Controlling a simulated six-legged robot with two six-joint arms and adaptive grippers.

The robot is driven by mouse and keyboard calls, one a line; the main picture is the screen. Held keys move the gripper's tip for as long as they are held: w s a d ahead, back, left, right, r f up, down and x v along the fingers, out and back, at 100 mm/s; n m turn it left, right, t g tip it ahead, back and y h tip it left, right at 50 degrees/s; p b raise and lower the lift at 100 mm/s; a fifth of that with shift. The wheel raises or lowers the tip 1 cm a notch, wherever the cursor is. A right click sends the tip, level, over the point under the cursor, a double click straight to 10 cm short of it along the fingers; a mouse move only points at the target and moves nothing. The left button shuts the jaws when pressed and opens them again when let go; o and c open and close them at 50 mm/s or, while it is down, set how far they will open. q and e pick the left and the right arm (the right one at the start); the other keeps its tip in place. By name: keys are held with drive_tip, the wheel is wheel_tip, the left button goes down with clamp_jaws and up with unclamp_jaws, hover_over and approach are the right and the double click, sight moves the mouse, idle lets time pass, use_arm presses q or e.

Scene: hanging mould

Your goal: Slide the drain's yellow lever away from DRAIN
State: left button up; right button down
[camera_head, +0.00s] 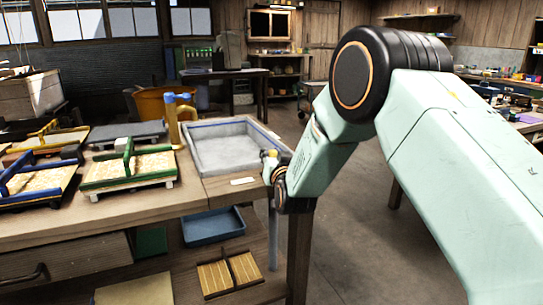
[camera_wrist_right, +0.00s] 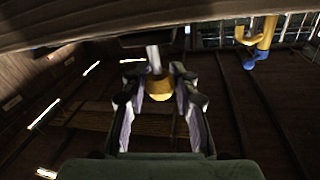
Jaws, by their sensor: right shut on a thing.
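The yellow lever (camera_head: 271,153) is a small knob at the right front corner of the grey basin (camera_head: 190,150) set in the workbench. In the right wrist view the yellow lever end (camera_wrist_right: 160,86) sits on a pale rod between the fingers of my right gripper (camera_wrist_right: 160,97). In the head view my right gripper (camera_head: 273,163) is at the bench's right edge, shut on the lever and partly hidden by the wrist. A small white label (camera_head: 243,181) lies on the bench beside the basin; its writing is too small to read. My left gripper is out of view.
A yellow tap with a blue handle (camera_head: 173,118) stands at the basin's left. Framed moulds, one green (camera_head: 128,167), sit on the bench's left. A blue tray (camera_head: 212,226) is on the shelf below. Open floor (camera_head: 345,235) lies right of the bench.

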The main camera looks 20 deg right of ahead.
drive_tip(key=d+p, duration=0.1)
drive_tip(key=d, duration=0.4)
drive_tip(key=shift+d+f, duration=0.15)
drive_tip(key=shift+d, duration=0.4)
drive_tip(key=shift+s+d, duration=0.1)
drive_tip(key=c, duration=1)
unclamp_jaws()
drive_tip(key=shift+c, duration=0.2)
drive_tip(key=s+a, duration=0.2)
drive_tip(key=s, duration=0.9)
drive_tip(key=shift+s+a, duration=0.2)
drive_tip(key=shift+s, duration=0.2)
